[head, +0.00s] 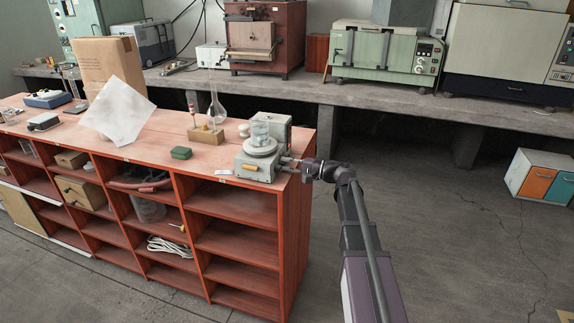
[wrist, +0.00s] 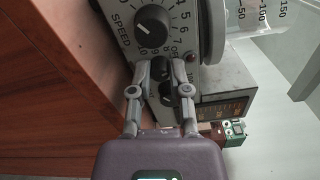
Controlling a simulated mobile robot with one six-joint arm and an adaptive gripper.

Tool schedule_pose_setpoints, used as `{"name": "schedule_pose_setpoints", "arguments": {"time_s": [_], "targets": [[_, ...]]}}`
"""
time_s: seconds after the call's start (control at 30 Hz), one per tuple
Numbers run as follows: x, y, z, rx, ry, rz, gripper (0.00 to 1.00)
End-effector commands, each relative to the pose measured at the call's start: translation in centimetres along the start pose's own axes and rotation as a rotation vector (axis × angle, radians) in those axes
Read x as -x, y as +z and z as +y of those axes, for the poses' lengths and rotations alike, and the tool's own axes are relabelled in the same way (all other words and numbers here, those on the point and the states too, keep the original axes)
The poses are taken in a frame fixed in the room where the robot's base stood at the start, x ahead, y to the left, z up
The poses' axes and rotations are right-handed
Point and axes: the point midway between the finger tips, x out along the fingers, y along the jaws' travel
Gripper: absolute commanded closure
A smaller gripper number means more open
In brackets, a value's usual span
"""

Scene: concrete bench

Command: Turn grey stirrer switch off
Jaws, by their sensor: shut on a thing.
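The grey stirrer (head: 252,168) sits at the right end of the red-brown shelf top, with a glass beaker (head: 260,134) on its round plate. My gripper (head: 291,163) reaches its right side from the right. In the wrist view the stirrer's panel (wrist: 118,14) shows a large black speed knob (wrist: 152,28) with a numbered dial. Below it, my gripper (wrist: 161,66) is shut on a small dark switch knob (wrist: 160,73), one finger on each side. The fingers partly hide it and its labels, so I cannot read its setting. Another dark knob (wrist: 167,92) shows between the fingers.
A grey box (head: 279,125) stands just behind the stirrer. The floor (head: 440,225) right of the shelf is free.

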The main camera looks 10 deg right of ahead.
Motion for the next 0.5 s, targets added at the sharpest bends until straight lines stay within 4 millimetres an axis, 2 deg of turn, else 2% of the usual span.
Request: {"name": "schedule_pose_setpoints", "arguments": {"time_s": [0.03,0.07,0.13,0.17,0.5], "targets": [[-0.08,0.0,-0.02,0.0,-0.001,-0.001,1.0],[-0.08,0.0,-0.02,0.0,-0.001,-0.001,0.67],[-0.07,-0.01,-0.02,0.0,-0.001,-0.001,0.47],[-0.07,0.0,-0.02,-0.001,-0.001,-0.001,0.42],[-0.01,0.0,-0.01,-0.001,0.0,0.0,0.42]]}}
